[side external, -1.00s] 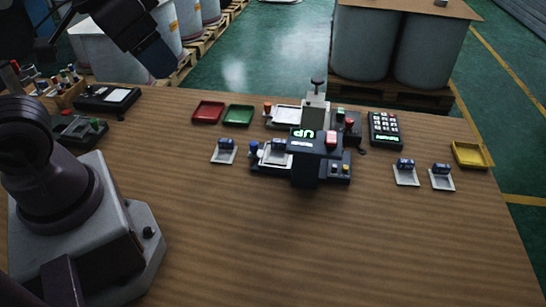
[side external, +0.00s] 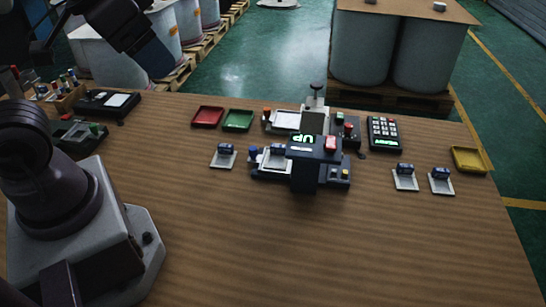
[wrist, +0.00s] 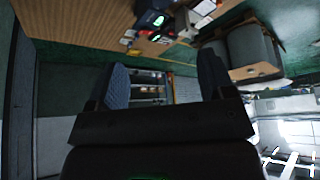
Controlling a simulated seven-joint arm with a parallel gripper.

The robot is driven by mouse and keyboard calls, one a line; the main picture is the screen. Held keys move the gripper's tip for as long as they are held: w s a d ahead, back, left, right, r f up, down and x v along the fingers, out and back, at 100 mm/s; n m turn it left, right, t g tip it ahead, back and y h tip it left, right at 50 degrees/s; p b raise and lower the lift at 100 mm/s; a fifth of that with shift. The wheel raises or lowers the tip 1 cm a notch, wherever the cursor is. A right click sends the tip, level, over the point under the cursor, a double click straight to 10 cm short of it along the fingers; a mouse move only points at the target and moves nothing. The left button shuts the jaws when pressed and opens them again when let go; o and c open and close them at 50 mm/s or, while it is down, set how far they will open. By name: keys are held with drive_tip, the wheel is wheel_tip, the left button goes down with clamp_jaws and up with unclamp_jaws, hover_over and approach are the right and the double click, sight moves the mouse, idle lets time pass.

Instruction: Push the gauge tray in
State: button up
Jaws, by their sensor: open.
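The dark gauge machine (side external: 316,165) stands mid-table with a lit green display (side external: 302,138) and a red button on top. A pale tray (side external: 274,160) with a blue knob (side external: 253,151) sticks out at its left side, with a small dark-blue roll on it. A second pale tray (side external: 286,120) with a red knob lies behind it; I cannot tell which is the gauge tray. My gripper (side external: 157,62) hangs at the upper left, well away from the machine. In the wrist view my gripper (wrist: 162,82) is open, with nothing held; the machine (wrist: 150,20) shows at the top.
Red (side external: 207,117) and green (side external: 238,119) trays lie behind left. Small plates with dark-blue rolls stand left (side external: 224,156) and right (side external: 405,177). A keypad (side external: 384,133) and a yellow tray (side external: 469,159) are at the right. The front table is clear.

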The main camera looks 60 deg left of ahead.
drive_tip(key=shift+f, duration=0.2)
drive_tip(key=c, duration=0.5)
drive_tip(key=n+g, duration=0.6)
drive_tip(key=n, duration=1.2)
approach(253, 148)
wheel_tip(253, 148, down, 9)
drive_tip(key=shift+s+f, duration=0.15)
